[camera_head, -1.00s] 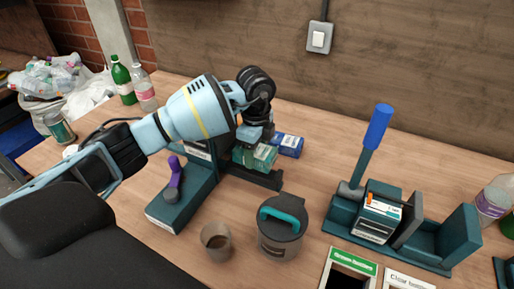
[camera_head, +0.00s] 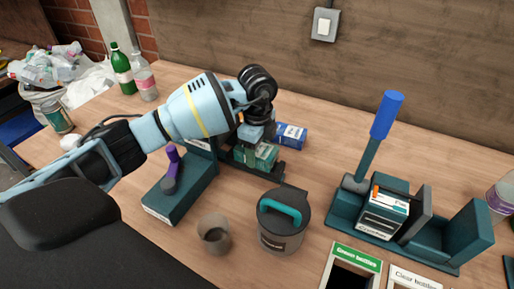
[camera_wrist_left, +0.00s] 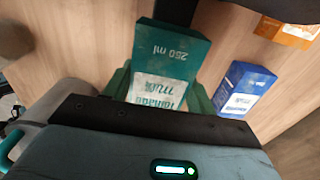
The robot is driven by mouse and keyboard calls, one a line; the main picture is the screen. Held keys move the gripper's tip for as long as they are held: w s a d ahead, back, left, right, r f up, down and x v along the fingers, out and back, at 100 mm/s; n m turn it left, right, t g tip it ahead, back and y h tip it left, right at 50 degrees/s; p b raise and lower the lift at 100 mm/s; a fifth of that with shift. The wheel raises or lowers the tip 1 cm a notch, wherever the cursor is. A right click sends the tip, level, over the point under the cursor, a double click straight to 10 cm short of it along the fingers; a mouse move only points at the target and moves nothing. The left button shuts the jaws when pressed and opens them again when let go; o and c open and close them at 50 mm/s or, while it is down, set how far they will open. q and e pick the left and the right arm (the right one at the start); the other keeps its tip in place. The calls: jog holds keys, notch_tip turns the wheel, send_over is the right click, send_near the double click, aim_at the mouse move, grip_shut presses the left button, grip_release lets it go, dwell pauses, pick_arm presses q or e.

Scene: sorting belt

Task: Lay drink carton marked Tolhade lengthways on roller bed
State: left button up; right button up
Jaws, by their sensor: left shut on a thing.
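The green drink carton (camera_wrist_left: 172,58) shows in the left wrist view with "250 ml" and a white label that seems to read Tolhade milk. My left gripper (camera_wrist_left: 160,92) is shut on it, one teal finger on each side. In the head view the carton (camera_head: 262,157) is partly hidden below my left gripper (camera_head: 254,143), beside a dark bar (camera_head: 272,177). I cannot tell whether the carton touches the table. I cannot make out rollers on any surface, so the roller bed is not clear. My right gripper is not in view.
A blue carton (camera_head: 291,135) lies close behind the held one. A blue-handled press (camera_head: 375,140) stands at right. The table between pot and press is clear.

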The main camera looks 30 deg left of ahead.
pick_arm(q)
jog(key=shift+f, duration=0.2)
jog(key=o, duration=1)
jog(key=shift+o, duration=0.2)
notch_tip(320, 180, up, 8)
jog(key=shift+f, duration=0.1)
